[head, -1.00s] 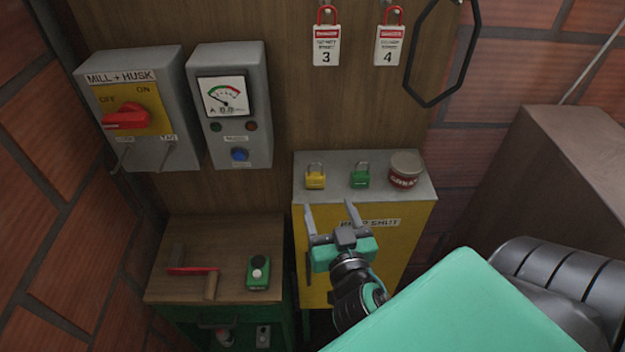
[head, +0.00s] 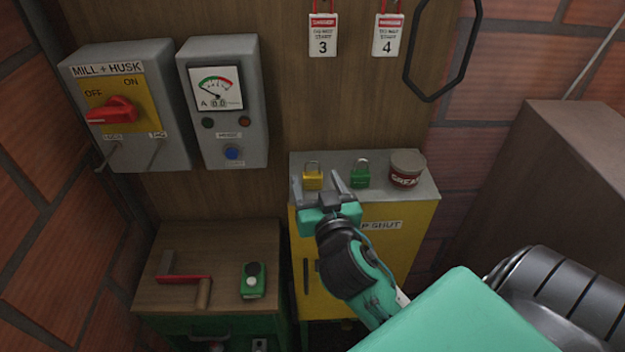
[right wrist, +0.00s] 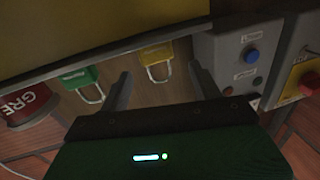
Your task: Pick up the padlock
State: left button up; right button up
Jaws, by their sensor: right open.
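A yellow padlock (head: 313,177) and a green padlock (head: 360,174) stand on the grey top of the yellow cabinet (head: 419,230). My right gripper (head: 318,184) is open and empty at the cabinet's front edge, in front of the yellow padlock. In the right wrist view, which is turned over, the yellow padlock (right wrist: 157,53) shows beyond and between the two open fingers, apart from them. The green padlock (right wrist: 80,78) is outside the fingers, to the left there. My left gripper is not in view.
A grease tin (head: 407,170) stands right of the green padlock. A switch box (head: 125,105) and a meter box (head: 225,105) hang on the wall at left. A wooden bench (head: 215,250) below holds a red-marked tool and a green device (head: 253,280).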

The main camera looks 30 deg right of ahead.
aim_at(312, 173)
jog(key=p+x, duration=0.2)
jog(key=x, duration=0.1)
jog(key=shift+w+d, duration=0.25)
jog(key=shift+w, duration=0.1)
jog(key=shift+w+d+f, duration=0.1)
jog(key=shift+w+d, duration=0.05)
jog(key=shift+w, duration=0.25)
jog(key=c, duration=1)
jog(key=shift+c, duration=0.2)
notch_tip(312, 173, up, 10)
jog(key=shift+b, duration=0.4)
jog(key=shift+s, duration=0.1)
